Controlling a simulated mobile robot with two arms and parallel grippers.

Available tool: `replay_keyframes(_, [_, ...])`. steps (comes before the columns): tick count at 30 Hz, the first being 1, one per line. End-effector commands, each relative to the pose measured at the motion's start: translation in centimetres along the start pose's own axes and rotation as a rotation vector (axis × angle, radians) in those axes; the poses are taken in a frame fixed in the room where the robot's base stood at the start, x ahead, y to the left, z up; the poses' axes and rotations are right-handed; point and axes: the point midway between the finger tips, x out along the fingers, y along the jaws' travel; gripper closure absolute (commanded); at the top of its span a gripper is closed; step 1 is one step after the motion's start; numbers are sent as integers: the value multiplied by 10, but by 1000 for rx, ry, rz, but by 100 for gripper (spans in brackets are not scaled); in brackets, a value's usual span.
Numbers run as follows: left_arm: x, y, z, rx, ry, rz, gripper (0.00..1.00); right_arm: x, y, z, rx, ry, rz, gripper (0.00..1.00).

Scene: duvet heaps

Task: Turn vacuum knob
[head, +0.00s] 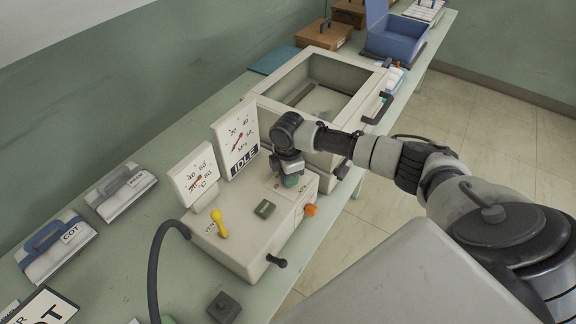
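A cream control box (240,243) stands on the green bench. A greenish knob-like piece (291,181) shows on its top, directly below my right gripper (288,170). My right arm reaches in from the right, and the gripper points down at this piece. The fingers are small and dark, so I cannot tell whether they grip it. I cannot read which one is marked vacuum. My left gripper is out of view.
Two gauges stand behind the box, a °C dial (193,174) and a kPa dial (236,138) with an IDLE sign (245,162). An open-topped cream chamber (348,70) stands beyond. A dark hose (155,262) curves at the left. Labelled packs (121,190) lie farther left.

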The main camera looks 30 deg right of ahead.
Motion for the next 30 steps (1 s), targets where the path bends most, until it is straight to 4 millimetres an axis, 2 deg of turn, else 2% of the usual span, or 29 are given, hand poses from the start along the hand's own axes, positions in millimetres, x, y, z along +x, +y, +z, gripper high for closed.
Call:
replay_keyframes(1, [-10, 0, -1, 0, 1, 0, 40, -5, 0, 0, 42, 1, -2, 88])
replay_keyframes(3, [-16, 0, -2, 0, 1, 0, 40, -4, 0, 0, 99, 2, -2, 88])
replay_keyframes(12, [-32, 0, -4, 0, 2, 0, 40, -3, 0, 0, 290, 0, 0, 88])
replay_keyframes(21, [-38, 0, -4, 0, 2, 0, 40, -2, 1, 0, 376, -1, 2, 88])
replay_keyframes(30, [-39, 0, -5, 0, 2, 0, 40, -1, 1, 1, 389, -1, 3, 88])
